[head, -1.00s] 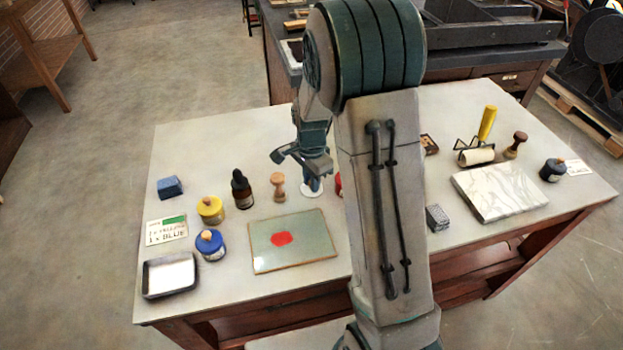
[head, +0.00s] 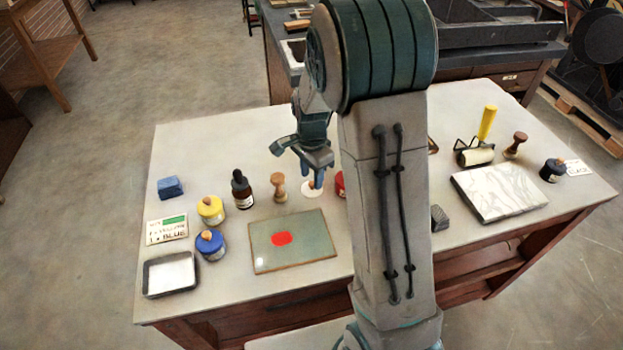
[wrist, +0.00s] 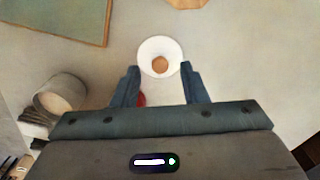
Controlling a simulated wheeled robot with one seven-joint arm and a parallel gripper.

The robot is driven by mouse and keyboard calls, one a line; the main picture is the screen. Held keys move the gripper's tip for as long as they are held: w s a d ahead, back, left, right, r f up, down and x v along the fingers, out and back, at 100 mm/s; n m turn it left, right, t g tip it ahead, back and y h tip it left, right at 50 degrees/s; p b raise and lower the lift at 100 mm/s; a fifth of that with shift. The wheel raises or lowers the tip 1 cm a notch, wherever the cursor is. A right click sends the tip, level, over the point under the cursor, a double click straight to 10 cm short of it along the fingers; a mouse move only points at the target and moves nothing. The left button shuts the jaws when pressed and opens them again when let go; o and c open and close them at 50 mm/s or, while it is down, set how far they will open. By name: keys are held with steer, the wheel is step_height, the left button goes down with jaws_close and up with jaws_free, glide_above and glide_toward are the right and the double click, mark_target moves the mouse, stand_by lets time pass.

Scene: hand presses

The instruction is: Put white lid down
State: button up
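The white lid (head: 312,191), a pale disc with a wooden knob, appears to lie flat on the table behind the glass plate. It also shows in the wrist view (wrist: 148,50), with its knob in line with the gap between my fingers. My gripper (head: 315,183) is just above it, pointing down. In the wrist view my gripper (wrist: 160,68) has its two blue fingers apart, with clear space on both sides of the knob. A pale round pot (wrist: 62,92) stands to the lower left in the wrist view; my arm hides it in the head view.
Close by are a wooden-handled tool (head: 279,188), a dropper bottle (head: 241,190), a red jar (head: 340,184) partly behind my arm, and the glass plate (head: 310,247) with red ink. Yellow (head: 211,210) and blue (head: 210,246) lidded jars stand left. Free table lies behind them.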

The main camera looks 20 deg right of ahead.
mark_target(312, 183)
step_height(312, 183, up, 9)
steer(key=s+r+n+t, duration=0.1)
steer(key=s+r+n, duration=0.1)
steer(key=s+n, duration=0.4)
steer(key=s+r+n+t, duration=0.1)
steer(key=s+r+n, duration=0.2)
steer(key=s+n, duration=0.4)
steer(key=s, duration=0.7)
steer(key=shift+s+r+t, duration=0.15)
steer(key=shift+s+t, duration=0.05)
steer(key=shift+t, duration=0.2)
steer(key=shift+r+p, duration=0.75)
steer(key=shift+p, duration=0.1)
steer(key=shift+s, duration=0.1)
